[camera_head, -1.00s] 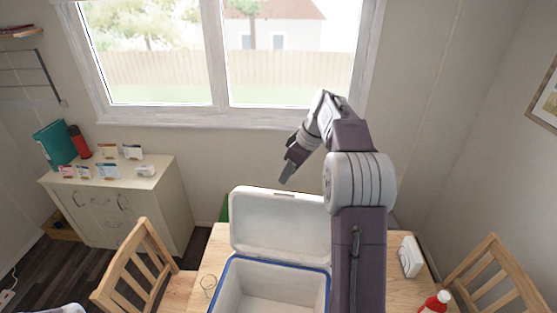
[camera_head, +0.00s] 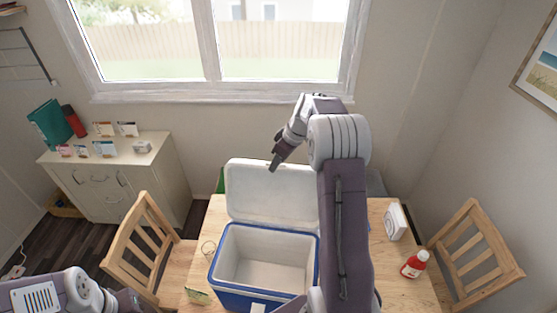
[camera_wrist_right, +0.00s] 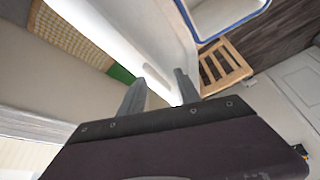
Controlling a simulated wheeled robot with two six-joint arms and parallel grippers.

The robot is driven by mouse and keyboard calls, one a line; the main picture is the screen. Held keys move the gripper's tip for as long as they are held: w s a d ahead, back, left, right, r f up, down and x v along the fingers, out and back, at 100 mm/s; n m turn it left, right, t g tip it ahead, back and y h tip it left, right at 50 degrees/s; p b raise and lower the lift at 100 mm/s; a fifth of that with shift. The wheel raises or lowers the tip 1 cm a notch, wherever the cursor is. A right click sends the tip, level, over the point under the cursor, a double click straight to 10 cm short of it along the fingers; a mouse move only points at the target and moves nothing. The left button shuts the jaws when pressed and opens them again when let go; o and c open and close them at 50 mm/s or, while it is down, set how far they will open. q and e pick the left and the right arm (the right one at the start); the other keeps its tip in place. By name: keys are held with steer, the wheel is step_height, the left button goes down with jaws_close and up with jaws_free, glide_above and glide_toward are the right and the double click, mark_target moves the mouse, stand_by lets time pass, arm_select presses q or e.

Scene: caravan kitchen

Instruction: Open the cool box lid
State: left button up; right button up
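The blue cool box (camera_head: 232,290) stands on the table with its white inside showing and empty where I can see. Its white lid (camera_head: 255,195) is open and stands up at the back of the box, tilted slightly back. My right gripper (camera_head: 274,166) is at the lid's top edge; my right arm hides the lid's right part. In the right wrist view my right gripper (camera_wrist_right: 160,78) has its fingers apart, with the lid (camera_wrist_right: 120,42) edge between them in the picture. I cannot tell whether they touch it. Part of my left arm shows at bottom left; its gripper is out of frame.
The wooden table (camera_head: 400,275) holds a red bottle (camera_head: 414,264) and a white box (camera_head: 395,222) at right. Wooden chairs stand left (camera_head: 150,250) and right (camera_head: 475,255). A cabinet (camera_head: 125,185) stands at left, under the window side.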

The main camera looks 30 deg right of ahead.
steer(key=shift+w, duration=0.25)
steer(key=c, duration=0.7)
steer(key=shift+w+d+f, duration=0.1)
steer(key=shift+f, duration=0.05)
jaws_close()
